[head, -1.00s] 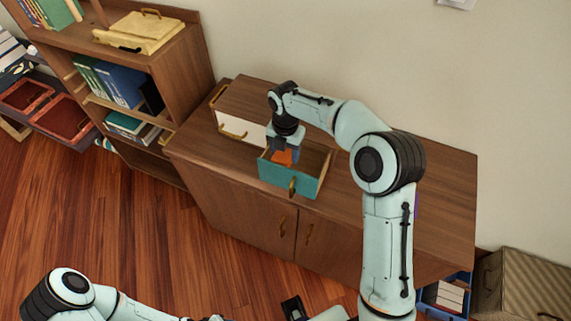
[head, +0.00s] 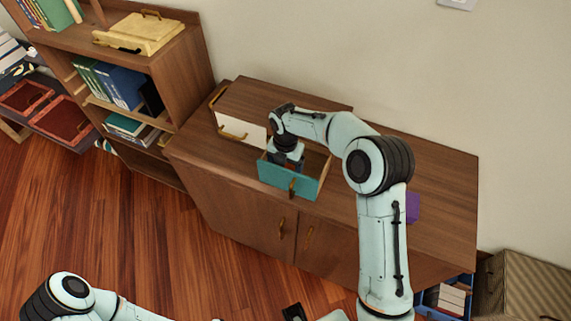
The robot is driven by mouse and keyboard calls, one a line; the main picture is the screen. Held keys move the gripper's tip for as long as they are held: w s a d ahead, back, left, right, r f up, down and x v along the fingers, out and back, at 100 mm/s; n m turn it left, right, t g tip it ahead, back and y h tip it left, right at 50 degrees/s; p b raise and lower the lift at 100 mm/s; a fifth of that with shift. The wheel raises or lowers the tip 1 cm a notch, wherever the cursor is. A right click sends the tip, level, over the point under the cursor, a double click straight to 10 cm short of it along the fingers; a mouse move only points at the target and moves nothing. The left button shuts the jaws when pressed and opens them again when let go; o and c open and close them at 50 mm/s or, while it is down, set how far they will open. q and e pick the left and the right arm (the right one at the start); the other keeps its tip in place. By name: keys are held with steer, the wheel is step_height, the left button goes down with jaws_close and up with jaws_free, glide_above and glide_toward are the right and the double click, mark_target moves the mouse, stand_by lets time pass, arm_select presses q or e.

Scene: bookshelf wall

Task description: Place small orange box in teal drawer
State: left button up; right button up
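The teal drawer (head: 288,182) is pulled open from the cabinet unit on the wooden sideboard, its front facing me. My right gripper (head: 287,164) points down into the drawer, with its lower end behind the teal front. The small orange box is hidden there by the gripper and the drawer front. I cannot see the fingertips, so I cannot tell whether they are shut on it.
A white drawer (head: 239,132) is left of the teal one. A purple object (head: 412,208) stands on the sideboard (head: 440,200), partly behind my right arm. A bookshelf (head: 185,80) stands at the left. A blue crate (head: 452,298) and a woven chest (head: 520,285) are at the lower right.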

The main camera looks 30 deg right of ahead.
arm_select(q)
steer(key=shift+w+r+p, duration=0.3)
steer(key=shift+r+p, duration=0.1)
steer(key=shift+r, duration=0.1)
steer(key=shift+w+r+p, duration=0.25)
steer(key=shift+r+p, duration=0.15)
steer(key=shift+r, duration=0.05)
arm_select(e)
step_height(320, 180, up, 12)
steer(key=shift+r, duration=0.2)
arm_select(q)
steer(key=shift+s, duration=0.1)
arm_select(e)
steer(key=shift+s+f, duration=0.1)
